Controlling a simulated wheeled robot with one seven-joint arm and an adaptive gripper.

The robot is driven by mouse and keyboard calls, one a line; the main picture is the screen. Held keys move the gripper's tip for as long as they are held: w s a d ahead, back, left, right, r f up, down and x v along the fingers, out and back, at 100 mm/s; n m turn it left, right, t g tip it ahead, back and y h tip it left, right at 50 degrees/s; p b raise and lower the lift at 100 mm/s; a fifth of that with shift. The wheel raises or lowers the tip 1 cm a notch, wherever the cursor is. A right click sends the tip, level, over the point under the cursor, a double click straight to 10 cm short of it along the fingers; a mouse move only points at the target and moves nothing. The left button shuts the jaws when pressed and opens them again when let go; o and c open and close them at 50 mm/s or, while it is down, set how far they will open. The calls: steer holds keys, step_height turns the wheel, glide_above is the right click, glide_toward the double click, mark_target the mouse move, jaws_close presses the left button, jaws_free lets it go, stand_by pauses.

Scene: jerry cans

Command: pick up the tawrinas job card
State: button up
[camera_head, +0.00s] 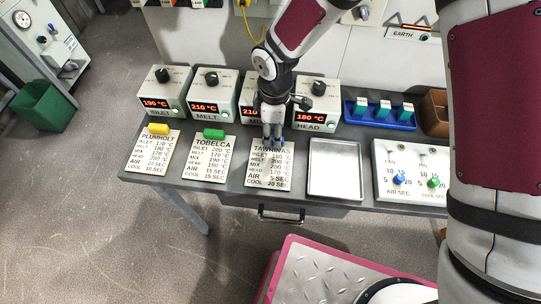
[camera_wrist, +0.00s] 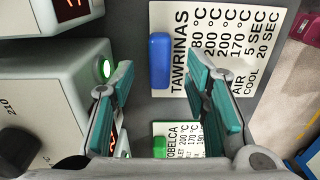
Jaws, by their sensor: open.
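The Tawrinas job card (camera_head: 270,169) is a cream card with black print, lying flat on the grey bench between the Tobelca card and a metal tray. A blue grip block on its top edge shows in the wrist view (camera_wrist: 160,61); the card itself fills the upper middle there (camera_wrist: 235,50). My gripper (camera_head: 273,137) is over the card's top edge in the head view and partly hides the block. In the wrist view my gripper (camera_wrist: 165,80) has its teal-padded fingers apart, with the blue block in the space between and beyond them. I cannot tell whether they touch it.
The Tobelca card (camera_head: 208,160) with a green block and the Plumholt card (camera_head: 152,155) with a yellow block lie to the left. Several heater boxes (camera_head: 211,93) stand close behind. The empty tray (camera_head: 334,167) and dial panel (camera_head: 411,172) are right.

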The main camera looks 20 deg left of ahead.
steer(key=shift+f, duration=1.4)
jaws_close()
steer(key=shift+r, duration=0.1)
